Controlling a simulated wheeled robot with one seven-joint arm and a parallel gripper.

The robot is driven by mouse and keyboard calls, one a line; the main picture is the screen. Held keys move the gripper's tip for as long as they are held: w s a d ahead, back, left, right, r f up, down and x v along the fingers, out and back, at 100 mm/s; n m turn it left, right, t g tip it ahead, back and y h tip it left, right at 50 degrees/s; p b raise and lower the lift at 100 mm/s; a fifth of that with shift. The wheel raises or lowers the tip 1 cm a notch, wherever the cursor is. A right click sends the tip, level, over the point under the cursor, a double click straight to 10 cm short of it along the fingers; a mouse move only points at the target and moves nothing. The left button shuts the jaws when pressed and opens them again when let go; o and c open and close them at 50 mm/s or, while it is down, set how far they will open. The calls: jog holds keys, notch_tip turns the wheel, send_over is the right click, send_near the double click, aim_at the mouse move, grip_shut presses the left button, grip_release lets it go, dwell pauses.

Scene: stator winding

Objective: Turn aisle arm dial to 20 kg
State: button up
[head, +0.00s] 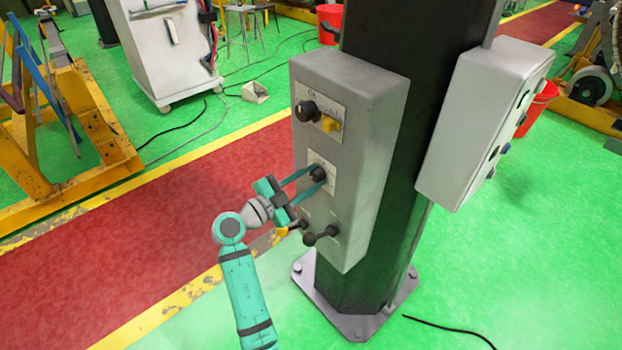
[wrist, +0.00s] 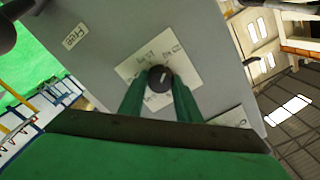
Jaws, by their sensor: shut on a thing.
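A black round dial (head: 318,173) sits on a white label plate (head: 328,184) in the middle of a grey control box (head: 365,150) on a dark column. In the wrist view the dial (wrist: 159,78) shows a light pointer mark, and the plate (wrist: 140,63) around it has printed text too small to read surely. My gripper (head: 316,176) reaches the dial from the left, with its two fingers shut on opposite sides of it. In the wrist view the green fingers (wrist: 160,100) flank the dial.
Above the dial are another black knob (head: 306,111) and a yellow part (head: 330,124). Below are dark levers (head: 320,235). A second grey box (head: 487,120) is on the column's right side. Red walkway (head: 120,255) and green floor (head: 490,270) lie around.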

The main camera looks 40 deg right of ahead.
jog(key=shift+m, duration=0.6)
jog(key=o, duration=1.1)
jog(key=shift+s, duration=0.1)
jog(key=shift+c, duration=0.2)
jog(key=shift+a, duration=0.1)
jog(key=a, duration=1)
jog(key=shift+s+a, duration=0.25)
jog(key=shift+s, duration=0.15)
jog(key=shift+f, duration=0.15)
